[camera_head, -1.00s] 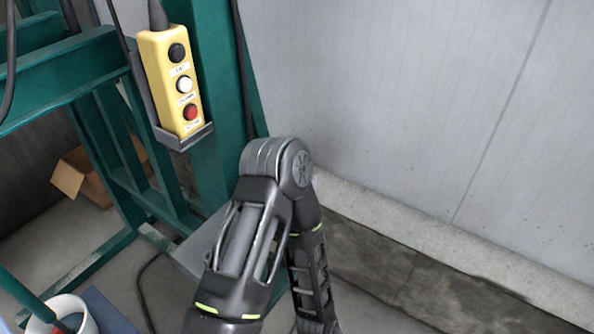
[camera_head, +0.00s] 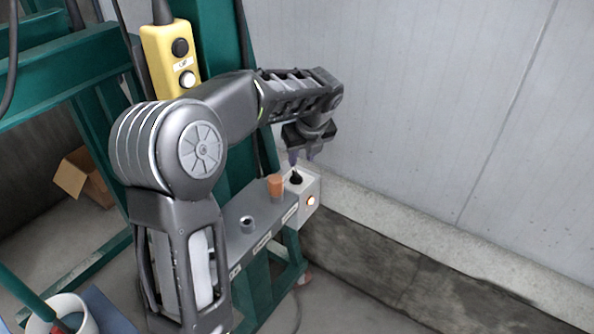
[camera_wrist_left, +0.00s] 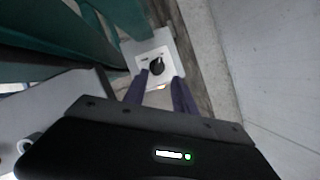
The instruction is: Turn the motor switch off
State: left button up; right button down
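The motor switch is a black knob (camera_head: 296,177) on top of a small pale box (camera_head: 308,196), whose front face has a glowing orange lamp (camera_head: 311,201). My left gripper (camera_head: 302,157) points down just above the knob, with its two purple-grey fingers apart and nothing between them in the head view. In the left wrist view the knob (camera_wrist_left: 156,66) shows on its white plate (camera_wrist_left: 170,46), in the gap between the open fingertips (camera_wrist_left: 160,78). I cannot tell whether a finger touches the knob. My right gripper is not in view.
A grey ledge (camera_head: 238,246) left of the box carries an orange-brown cylinder (camera_head: 275,186) and a small grey socket (camera_head: 247,223). A yellow button pendant (camera_head: 163,52) hangs on the green frame (camera_head: 215,30), partly behind my arm. A pale wall (camera_head: 430,90) stands close at the right.

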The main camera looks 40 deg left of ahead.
aim_at(296, 173)
pick_arm(q)
jog(key=shift+s, duration=0.15)
jog(key=shift+a+f, duration=0.1)
jog(key=x, duration=0.7)
jog(key=shift+f, duration=0.35)
jog(key=shift+c, duration=0.4)
grip_shut()
